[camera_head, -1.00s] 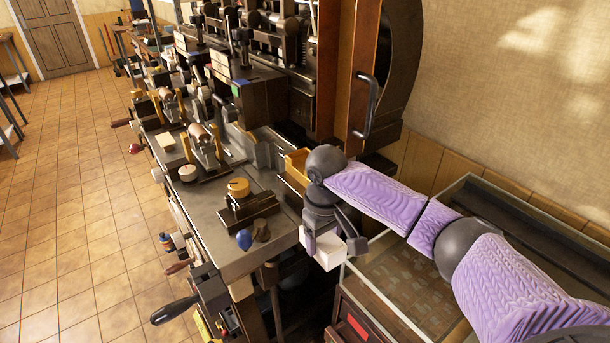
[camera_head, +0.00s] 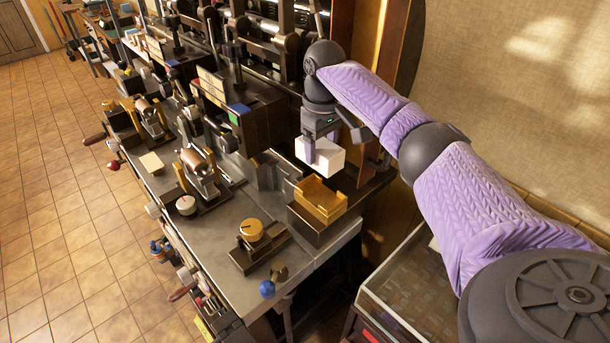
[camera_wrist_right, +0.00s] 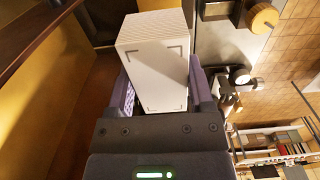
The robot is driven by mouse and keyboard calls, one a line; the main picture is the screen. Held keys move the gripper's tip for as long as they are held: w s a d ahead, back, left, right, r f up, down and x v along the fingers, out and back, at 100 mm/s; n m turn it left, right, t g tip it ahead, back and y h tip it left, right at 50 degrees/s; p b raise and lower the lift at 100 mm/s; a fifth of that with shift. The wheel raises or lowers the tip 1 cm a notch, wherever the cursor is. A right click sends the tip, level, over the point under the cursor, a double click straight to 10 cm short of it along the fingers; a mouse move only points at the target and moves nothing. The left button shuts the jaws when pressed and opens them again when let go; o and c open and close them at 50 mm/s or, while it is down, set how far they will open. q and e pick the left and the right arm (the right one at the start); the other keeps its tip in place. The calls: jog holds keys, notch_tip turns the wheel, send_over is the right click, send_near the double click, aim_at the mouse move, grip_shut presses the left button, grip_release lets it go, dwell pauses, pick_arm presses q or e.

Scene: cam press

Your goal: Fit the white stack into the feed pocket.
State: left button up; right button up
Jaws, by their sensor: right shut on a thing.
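The white stack (camera_head: 322,156) is a pale block held in my right gripper (camera_head: 332,146). In the right wrist view the stack (camera_wrist_right: 158,70) sits between the two purple fingers, and fine layer lines show on its end. In the head view the yellow, open-topped feed pocket (camera_head: 320,204) sits on a dark block at the bench's right end. The stack appears above and slightly behind the pocket, apart from it; the exact height is hard to tell. My left gripper is not in view.
A dark press (camera_head: 243,110) stands left of the stack. A round wooden piece on a dark base (camera_head: 252,232) and a blue knob (camera_head: 267,289) are near the bench's front. A glass-sided case (camera_head: 400,285) stands at lower right. Bare bench lies left of the pocket.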

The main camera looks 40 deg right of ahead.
aim_at(323, 147)
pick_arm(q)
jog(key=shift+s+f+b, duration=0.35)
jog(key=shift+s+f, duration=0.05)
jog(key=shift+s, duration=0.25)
pick_arm(e)
jog(key=f, duration=0.9)
jog(key=shift+s, duration=0.3)
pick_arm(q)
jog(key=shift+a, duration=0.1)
pick_arm(e)
jog(key=shift+f, duration=0.2)
jog(key=o, duration=1.3)
jog(key=shift+o, duration=0.2)
notch_tip(323, 147, up, 12)
jog(key=shift+r+p, duration=0.2)
jog(key=shift+p, duration=0.4)
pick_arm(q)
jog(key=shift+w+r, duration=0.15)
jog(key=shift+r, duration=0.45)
pick_arm(e)
jog(key=shift+f, duration=0.1)
